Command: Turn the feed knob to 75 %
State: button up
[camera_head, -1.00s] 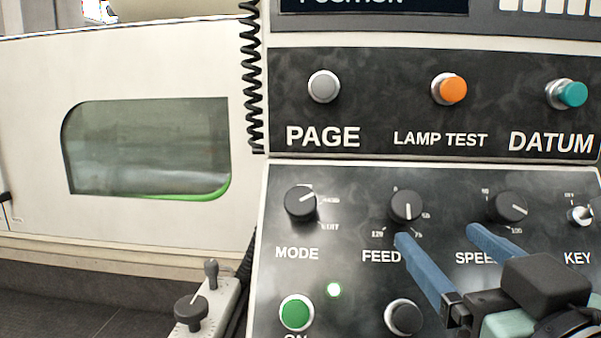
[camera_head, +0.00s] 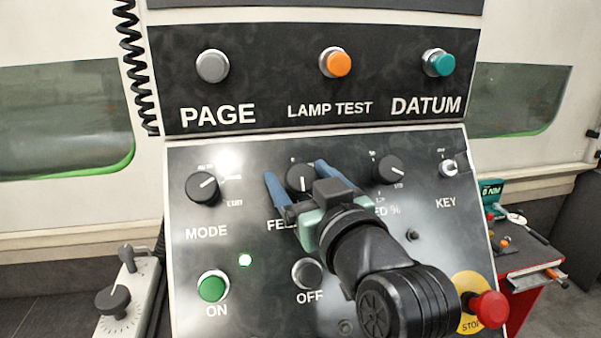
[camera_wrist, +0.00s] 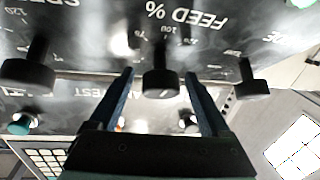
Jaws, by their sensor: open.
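The feed knob (camera_head: 300,178) is a round black knob with a white pointer line, in the middle of the row of three knobs on the sloped panel. The pointer looks roughly downward in the head view. In the wrist view the feed knob (camera_wrist: 161,83) stands between my fingertips, with a gap on each side. My gripper (camera_head: 294,168) has blue fingers, is open, and straddles the knob without visibly touching it. The fingers and gripper body hide part of the FEED label and most of the knob's scale in the head view.
The mode knob (camera_head: 202,187) is to the left and the speed knob (camera_head: 389,170) to the right, close by. The ON button (camera_head: 213,286) and OFF button (camera_head: 307,273) lie below. A red stop button (camera_head: 488,309) is at lower right, near my arm.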

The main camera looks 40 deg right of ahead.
grip_shut()
dwell(0.3)
jog(key=shift+n, duration=0.3)
jog(key=n+y+b, duration=0.2)
jog(key=n+y, duration=0.2)
jog(key=n, duration=0.1)
jog(key=shift+n+b, duration=0.3)
jog(key=shift+n+g+y+b, duration=0.55)
jog(key=shift+n+y, duration=1.15)
jog(key=shift+n, duration=0.7)
